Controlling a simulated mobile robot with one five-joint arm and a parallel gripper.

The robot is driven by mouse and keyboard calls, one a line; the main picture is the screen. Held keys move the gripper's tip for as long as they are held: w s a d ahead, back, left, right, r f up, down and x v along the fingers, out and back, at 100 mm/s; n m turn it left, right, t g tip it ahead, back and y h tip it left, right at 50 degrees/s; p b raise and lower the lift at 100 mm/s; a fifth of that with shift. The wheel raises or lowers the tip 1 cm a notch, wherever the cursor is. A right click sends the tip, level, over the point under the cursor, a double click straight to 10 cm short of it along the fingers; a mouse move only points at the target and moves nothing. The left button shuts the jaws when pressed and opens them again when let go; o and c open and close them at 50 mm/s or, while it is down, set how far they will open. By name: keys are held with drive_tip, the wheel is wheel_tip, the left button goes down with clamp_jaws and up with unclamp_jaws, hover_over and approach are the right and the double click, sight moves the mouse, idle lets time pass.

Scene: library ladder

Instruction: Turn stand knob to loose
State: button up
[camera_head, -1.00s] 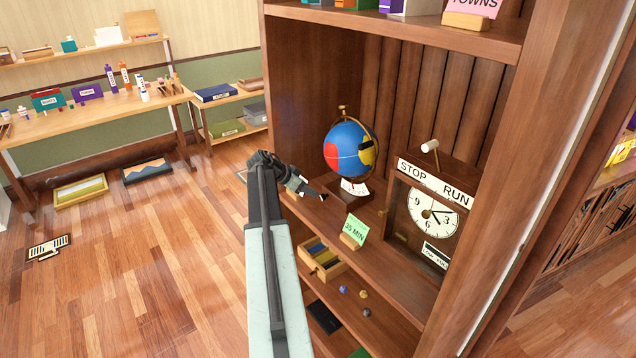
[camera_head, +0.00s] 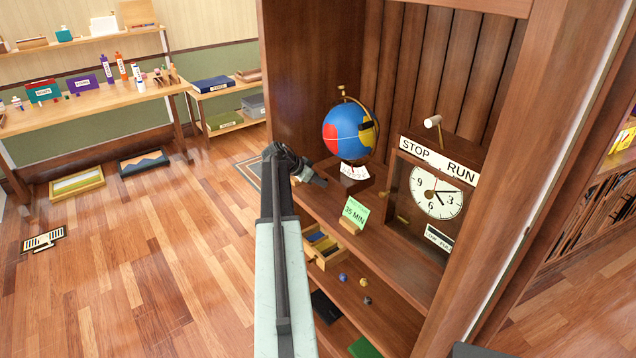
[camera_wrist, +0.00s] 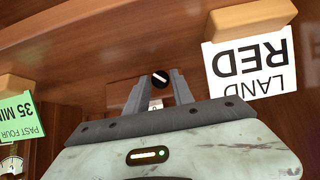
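A blue, red and yellow globe (camera_head: 346,131) stands on a brown wooden stand (camera_head: 369,183) on the shelf, with a white dial on the stand's front. My gripper (camera_head: 322,183) is beside the stand's left front in the head view, and the knob is hard to make out there. In the wrist view, a round black knob (camera_wrist: 160,78) with a white mark shows between and slightly beyond the tips of my gripper (camera_wrist: 159,84). The fingers are apart, with a gap around the knob. I cannot tell whether either finger touches it.
A green "35 MIN" card (camera_head: 355,211) stands near the shelf front, with a clock (camera_head: 437,191) marked STOP and RUN to its right. A white LAND RED card (camera_wrist: 252,68) shows upside down in the wrist view.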

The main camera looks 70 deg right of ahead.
clamp_jaws()
drive_tip(key=shift+w+d+f+n+g+y+b, duration=0.15)
drive_tip(key=shift+w+d+n+g+y+b, duration=0.25)
drive_tip(key=shift+g, duration=0.3)
drive_tip(key=shift+a+n+g+y, duration=0.1)
drive_tip(key=shift+n+g+y, duration=0.2)
drive_tip(key=shift+n+g, duration=0.15)
drive_tip(key=shift+a+g+b, duration=0.15)
drive_tip(key=shift+g+b, duration=0.2)
drive_tip(key=shift+s, duration=0.1)
drive_tip(key=o, duration=0.6)
unclamp_jaws()
drive_tip(key=shift+c, duration=0.2)
